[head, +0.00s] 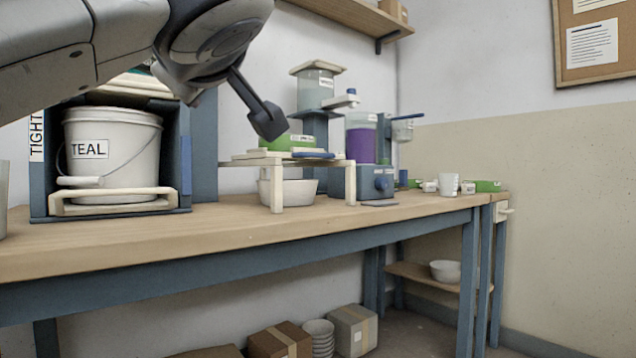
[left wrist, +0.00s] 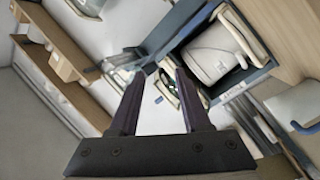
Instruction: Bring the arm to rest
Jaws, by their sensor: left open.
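My left arm (head: 210,45) comes in from the upper left of the head view, raised above the workbench. The view is tilted. My right gripper is in neither view.
A white bucket labelled TEAL (head: 112,170) sits in a blue cubby at left; it also shows in the left wrist view (left wrist: 213,55). A white stand (head: 277,190) holds a green item. A machine with purple contents (head: 361,146) stands beside it. Bench (head: 120,240) front is clear.

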